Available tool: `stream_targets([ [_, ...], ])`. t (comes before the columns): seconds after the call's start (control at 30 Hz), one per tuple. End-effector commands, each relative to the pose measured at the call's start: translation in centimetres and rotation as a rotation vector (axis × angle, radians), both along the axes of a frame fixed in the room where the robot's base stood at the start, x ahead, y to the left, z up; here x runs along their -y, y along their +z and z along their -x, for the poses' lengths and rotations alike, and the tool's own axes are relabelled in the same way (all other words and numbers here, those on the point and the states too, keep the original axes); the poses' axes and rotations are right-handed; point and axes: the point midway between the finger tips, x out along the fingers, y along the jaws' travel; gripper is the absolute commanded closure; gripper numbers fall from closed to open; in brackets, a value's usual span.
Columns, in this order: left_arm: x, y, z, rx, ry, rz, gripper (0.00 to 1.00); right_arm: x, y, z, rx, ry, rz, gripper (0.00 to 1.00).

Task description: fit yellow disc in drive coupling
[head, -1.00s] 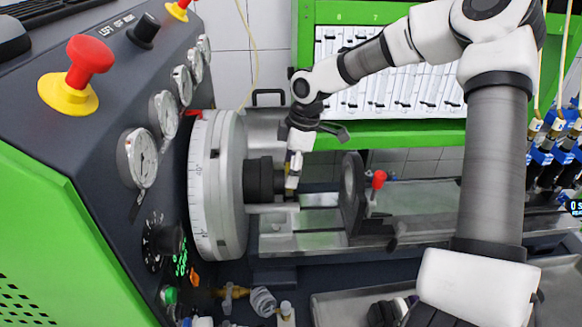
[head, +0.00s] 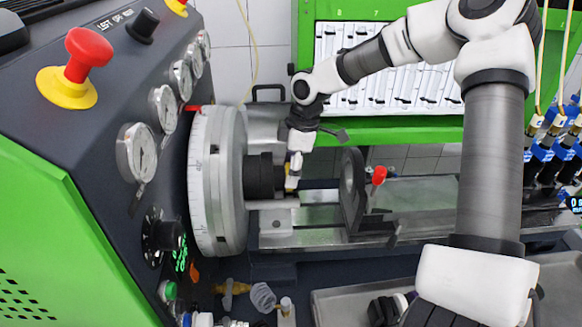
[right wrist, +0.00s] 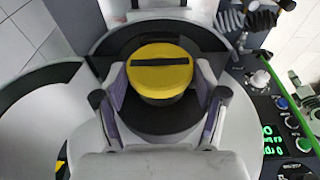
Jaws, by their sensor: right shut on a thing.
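The yellow disc (right wrist: 164,70) has a dark slot across its face and sits between the finger pads of my right gripper (right wrist: 164,92), which is shut on it. In the head view a thin yellow edge of the disc (head: 287,179) shows at the end face of the black drive coupling (head: 263,176). My right gripper (head: 293,175) comes down from above there. In the right wrist view the coupling (right wrist: 160,122) lies behind the disc, which hides its middle. I cannot tell whether the disc is seated in it. My left gripper is not in view.
A large graduated silver wheel (head: 208,185) stands left of the coupling. A dark upright plate (head: 352,192) and a red-knobbed lever (head: 378,176) stand to the right on the bench bed. The control panel with gauges (head: 136,153) fills the left side.

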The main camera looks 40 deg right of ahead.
Motion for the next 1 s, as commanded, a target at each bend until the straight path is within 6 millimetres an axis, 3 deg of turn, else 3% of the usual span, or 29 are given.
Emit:
stream_targets([
  [0.23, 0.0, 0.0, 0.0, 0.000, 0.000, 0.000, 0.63, 0.0, 0.0, 0.0, 0.000, 0.000, 0.000, 0.51],
  [0.27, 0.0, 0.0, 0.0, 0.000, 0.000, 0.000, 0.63, 0.0, 0.0, 0.0, 0.000, 0.000, 0.000, 0.22],
  [0.3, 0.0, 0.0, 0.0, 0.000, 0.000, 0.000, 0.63, 0.0, 0.0, 0.0, 0.000, 0.000, 0.000, 0.08],
  [0.33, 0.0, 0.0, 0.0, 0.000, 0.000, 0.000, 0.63, 0.0, 0.0, 0.0, 0.000, 0.000, 0.000, 0.00],
  [0.8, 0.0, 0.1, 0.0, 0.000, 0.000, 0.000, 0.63, 0.0, 0.1, 0.0, 0.000, 0.000, 0.000, 0.00],
  [1.0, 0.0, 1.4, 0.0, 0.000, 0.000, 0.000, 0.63, 0.0, 1.4, 0.0, 0.000, 0.000, 0.000, 0.00],
])
